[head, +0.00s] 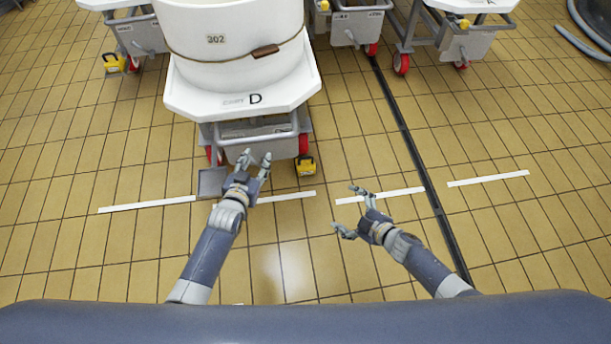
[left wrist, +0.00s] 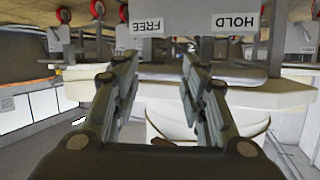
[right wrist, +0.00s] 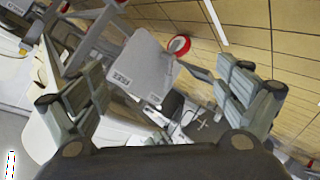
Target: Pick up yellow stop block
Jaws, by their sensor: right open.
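A yellow stop block (head: 306,166) sits on the tiled floor beside the right red wheel of the cart marked D (head: 190,100). My left gripper (head: 256,162) is open and empty in front of cart D, just left of the nearer block. In the left wrist view its spread fingers (left wrist: 155,62) face the cart's underside. My right gripper (head: 344,210) is open and empty, below and right of that block.
A large white vat labelled 302 (head: 225,50) stands on cart D. More wheeled carts (head: 465,42) line the back. White floor strips (head: 487,178) and a dark drain line (head: 410,145) cross the tiles.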

